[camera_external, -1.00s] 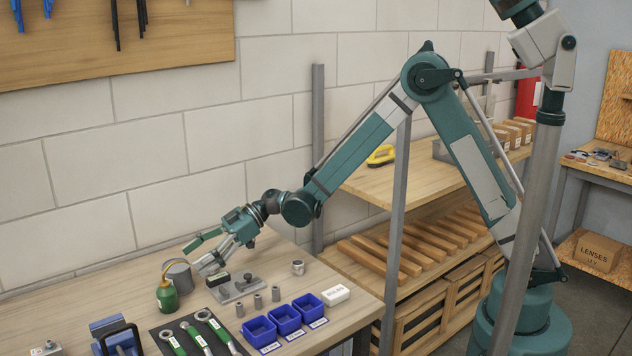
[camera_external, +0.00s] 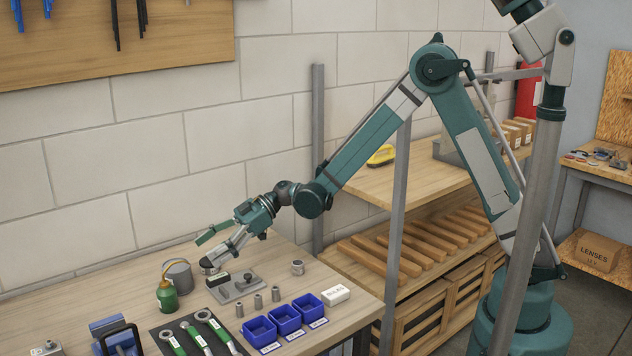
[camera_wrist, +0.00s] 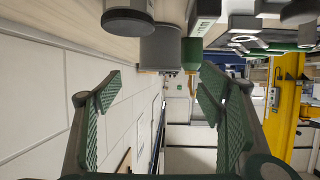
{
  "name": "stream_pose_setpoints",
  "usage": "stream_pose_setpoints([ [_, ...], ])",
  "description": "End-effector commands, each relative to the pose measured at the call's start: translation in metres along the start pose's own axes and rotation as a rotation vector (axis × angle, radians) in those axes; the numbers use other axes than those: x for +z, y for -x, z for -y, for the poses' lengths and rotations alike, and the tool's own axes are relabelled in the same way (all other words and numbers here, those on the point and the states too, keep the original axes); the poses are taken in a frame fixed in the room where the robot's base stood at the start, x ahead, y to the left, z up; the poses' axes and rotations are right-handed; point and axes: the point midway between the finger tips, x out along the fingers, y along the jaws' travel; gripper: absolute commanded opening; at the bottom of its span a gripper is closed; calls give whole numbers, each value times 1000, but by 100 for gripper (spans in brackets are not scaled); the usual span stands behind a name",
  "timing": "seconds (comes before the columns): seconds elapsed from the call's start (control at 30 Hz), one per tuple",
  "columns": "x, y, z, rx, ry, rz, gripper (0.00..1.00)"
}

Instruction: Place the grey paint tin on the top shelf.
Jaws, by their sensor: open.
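The grey paint tin (camera_external: 178,277) stands upright on the workbench near the wall, behind the green oil can (camera_external: 167,296), with its wire handle raised. In the wrist view the tin (camera_wrist: 160,48) shows between and beyond my fingers, beside the green can (camera_wrist: 191,53). My gripper (camera_external: 204,252) is open and empty, up and to the right of the tin and apart from it. Its two green-padded fingers (camera_wrist: 160,88) are spread wide in the wrist view. The upper wooden shelf (camera_external: 365,186) of the rack is to the right, bearing a yellow-handled tool (camera_external: 381,155).
A grey metal fixture (camera_external: 236,287), small grey cylinders (camera_external: 259,301) and blue bins (camera_external: 286,319) stand near the tin. A metal post (camera_external: 397,215) rises at the shelf's front. The lower shelf holds several wooden slats (camera_external: 430,245).

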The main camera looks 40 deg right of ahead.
Motion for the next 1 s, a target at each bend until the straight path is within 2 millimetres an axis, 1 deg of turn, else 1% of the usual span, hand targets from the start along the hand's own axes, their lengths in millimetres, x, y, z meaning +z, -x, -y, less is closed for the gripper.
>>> stream_pose_setpoints([
  [0.03,0,0,0,0,0,0,67],
  [0.1,0,0,0,0,0,0,58],
  [0.43,-2,-2,0,0,0,0,58],
  [0.73,-21,-33,-1,0,3,1,58],
  [1.0,-20,-35,-1,1,3,1,58],
])
